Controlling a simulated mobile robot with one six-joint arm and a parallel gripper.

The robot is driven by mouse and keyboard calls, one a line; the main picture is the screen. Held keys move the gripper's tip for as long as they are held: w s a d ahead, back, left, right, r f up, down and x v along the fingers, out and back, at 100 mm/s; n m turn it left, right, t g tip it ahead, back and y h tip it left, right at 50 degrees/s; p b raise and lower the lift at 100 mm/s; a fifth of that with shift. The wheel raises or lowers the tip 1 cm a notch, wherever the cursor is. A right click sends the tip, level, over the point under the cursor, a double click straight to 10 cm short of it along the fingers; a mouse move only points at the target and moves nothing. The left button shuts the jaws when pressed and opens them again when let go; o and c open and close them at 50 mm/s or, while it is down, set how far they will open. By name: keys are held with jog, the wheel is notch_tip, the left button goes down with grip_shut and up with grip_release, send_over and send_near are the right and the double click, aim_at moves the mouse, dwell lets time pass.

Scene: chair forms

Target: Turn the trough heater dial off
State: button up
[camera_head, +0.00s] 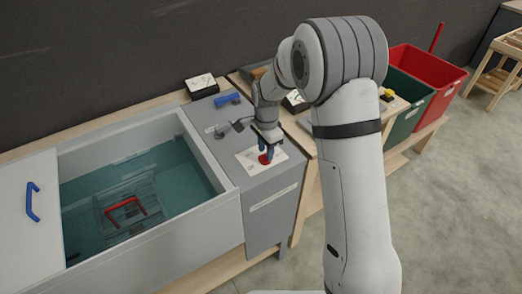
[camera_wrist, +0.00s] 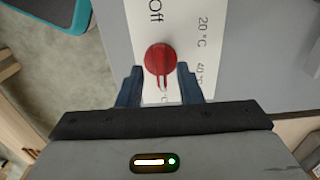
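The red heater dial (camera_wrist: 160,60) sits on a white label marked "Off", "20 °C" and "40 °C" in the wrist view. It also shows in the head view (camera_head: 264,159), on the grey panel at the right end of the trough (camera_head: 226,196). My gripper (camera_wrist: 158,72) is open, with its two blue fingers on either side of the dial's lower part, apart from it as far as I can see. The dial's narrow handle points down between the fingers, towards the gripper body. In the head view my gripper (camera_head: 267,147) is right above the dial, pointing down.
The trough holds water and a submerged rack with a red handle (camera_head: 125,212). A white lid with a blue handle (camera_head: 32,202) covers its left end. A blue object (camera_head: 227,99) lies on the panel behind the dial. Green and red bins (camera_head: 428,76) stand at the right.

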jog(key=shift+f, duration=0.6)
grip_shut()
